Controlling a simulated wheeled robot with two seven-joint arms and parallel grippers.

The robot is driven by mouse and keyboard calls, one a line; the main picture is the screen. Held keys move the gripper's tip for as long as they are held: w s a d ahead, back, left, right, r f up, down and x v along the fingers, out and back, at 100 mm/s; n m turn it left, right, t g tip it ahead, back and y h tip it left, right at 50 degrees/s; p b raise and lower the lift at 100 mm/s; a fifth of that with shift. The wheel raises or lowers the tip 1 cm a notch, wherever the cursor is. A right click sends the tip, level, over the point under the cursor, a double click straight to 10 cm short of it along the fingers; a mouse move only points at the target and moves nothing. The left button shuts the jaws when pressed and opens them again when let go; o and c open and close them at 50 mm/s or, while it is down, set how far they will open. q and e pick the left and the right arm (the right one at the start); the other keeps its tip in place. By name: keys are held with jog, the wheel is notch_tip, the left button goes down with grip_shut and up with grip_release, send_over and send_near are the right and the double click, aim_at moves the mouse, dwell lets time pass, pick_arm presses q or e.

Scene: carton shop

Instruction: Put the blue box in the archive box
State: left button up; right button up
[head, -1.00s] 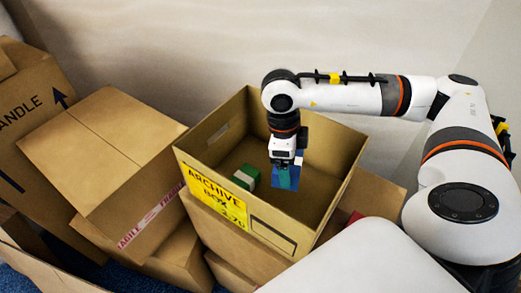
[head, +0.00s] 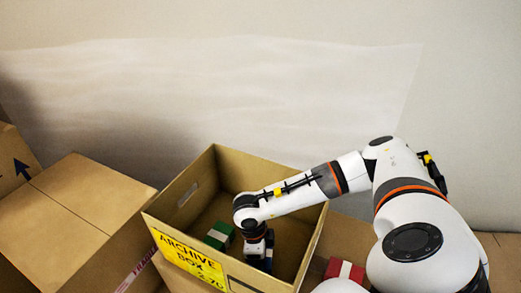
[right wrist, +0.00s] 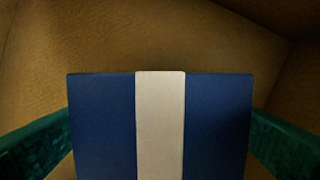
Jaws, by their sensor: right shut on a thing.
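The archive box (head: 178,266) is an open brown carton with a yellow label on its front. My right gripper (head: 259,262) reaches down inside it, near the front wall. In the right wrist view, its green fingers (right wrist: 160,145) are shut on the blue box (right wrist: 101,125), which has a white band down its middle. Brown cardboard lies behind it. The arm mostly covers the blue box in the head view, and I cannot tell whether it touches the floor of the carton. My left gripper is not in view.
A green box (head: 219,236) with a pale band lies inside the archive box, left of my right gripper. A red box (head: 343,271) with a white band is outside, to the right. Closed cartons (head: 72,205) stand at the left. A pale wall is behind.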

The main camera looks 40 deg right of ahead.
jog(key=shift+f, duration=0.7)
jog(key=shift+f, duration=0.25)
jog(key=o, duration=0.9)
jog(key=shift+r, duration=0.1)
jog(key=shift+c, duration=0.2)
jog(key=shift+r, duration=0.1)
jog(key=shift+r, duration=0.25)
jog(key=r+b, duration=0.1)
jog(key=r, duration=0.2)
jog(key=w+r+b, duration=0.1)
jog(key=r+b, duration=0.1)
jog(key=r, duration=0.1)
jog(key=a+r+b, duration=0.1)
jog(key=r, duration=0.3)
jog(key=shift+w+r+b, duration=0.1)
jog(key=shift+w+b, duration=0.05)
jog(key=shift+b, duration=0.2)
jog(key=shift+a+r, duration=0.1)
jog(key=shift+r, duration=0.6)
